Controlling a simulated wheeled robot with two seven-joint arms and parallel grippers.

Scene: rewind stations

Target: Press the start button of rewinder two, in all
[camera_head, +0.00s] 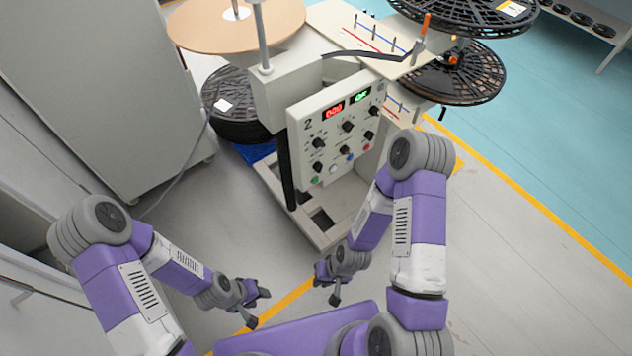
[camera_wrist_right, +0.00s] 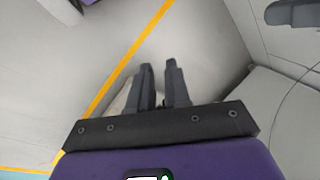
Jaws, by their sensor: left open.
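The rewinder (camera_head: 275,95) stands at the upper middle in the head view, and its tilted control panel (camera_head: 329,144) is marked "2". The panel has a lit red display (camera_head: 333,110), a lit green display (camera_head: 362,96), several black knobs and small coloured buttons. A green button (camera_head: 317,181) is at its lower left corner; button labels are too small to read. My left gripper (camera_head: 259,305) is open and empty, low in front of the machine. My right gripper (camera_head: 327,285) is to its right, also below the panel, apart from it. In the right wrist view its fingers (camera_wrist_right: 160,66) show a narrow empty gap.
Black reels (camera_head: 455,75) and a tan disc (camera_head: 235,25) sit on the machine. Its pale base frame (camera_head: 320,215) reaches toward me. A grey cabinet (camera_head: 100,80) stands at the left. Yellow-lined floor is clear at the right. A shelf (camera_head: 590,18) is at the top right.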

